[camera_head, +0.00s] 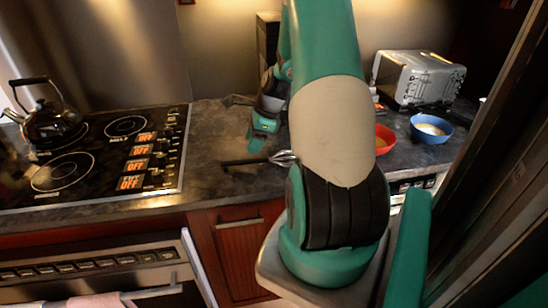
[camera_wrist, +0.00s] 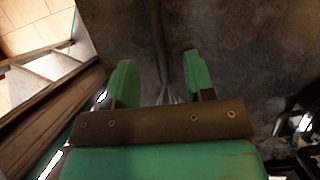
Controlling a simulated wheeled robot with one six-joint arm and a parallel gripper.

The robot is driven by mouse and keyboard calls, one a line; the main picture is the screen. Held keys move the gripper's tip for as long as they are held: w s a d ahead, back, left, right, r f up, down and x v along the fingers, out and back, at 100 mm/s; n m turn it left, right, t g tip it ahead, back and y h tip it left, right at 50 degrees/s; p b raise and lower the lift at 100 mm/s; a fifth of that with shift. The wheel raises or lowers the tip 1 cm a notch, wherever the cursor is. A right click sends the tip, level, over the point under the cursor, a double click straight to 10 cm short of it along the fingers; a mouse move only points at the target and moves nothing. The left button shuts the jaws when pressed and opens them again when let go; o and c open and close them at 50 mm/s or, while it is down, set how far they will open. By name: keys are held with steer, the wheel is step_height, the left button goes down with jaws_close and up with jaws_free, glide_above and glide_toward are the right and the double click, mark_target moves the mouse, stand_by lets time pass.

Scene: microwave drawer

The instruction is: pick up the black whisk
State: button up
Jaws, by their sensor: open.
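The black whisk (camera_head: 243,162) lies on the dark counter in the head view, with its handle toward the left and its wire end toward the right, near my arm. My gripper (camera_head: 257,141) is above the counter, just behind the whisk in that view. In the wrist view, the whisk (camera_wrist: 157,42) runs up the picture between the two green fingers of my gripper (camera_wrist: 161,78). The fingers are apart and nothing is held. The lower part of the wire end is hidden behind my gripper's body.
A stove (camera_head: 95,160) with a kettle (camera_head: 52,122) is at the left. A toaster (camera_head: 418,78), a red bowl (camera_head: 384,139) and a blue bowl (camera_head: 431,128) stand at the right. The counter (camera_head: 215,180) around the whisk handle is clear.

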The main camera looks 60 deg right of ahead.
mark_target(243, 160)
steer(key=x, duration=0.2)
steer(key=shift+w+a+f, duration=0.1)
steer(key=shift+f, duration=0.15)
steer(key=x, duration=0.1)
steer(key=p+x, duration=0.1)
steer(key=x, duration=0.1)
steer(key=p+x, duration=0.1)
steer(key=shift+w+a, duration=0.35)
steer(key=shift+a, duration=0.1)
steer(key=shift+w+f, duration=0.1)
steer(key=shift+f, duration=0.25)
steer(key=shift+f, duration=0.15)
jaws_close()
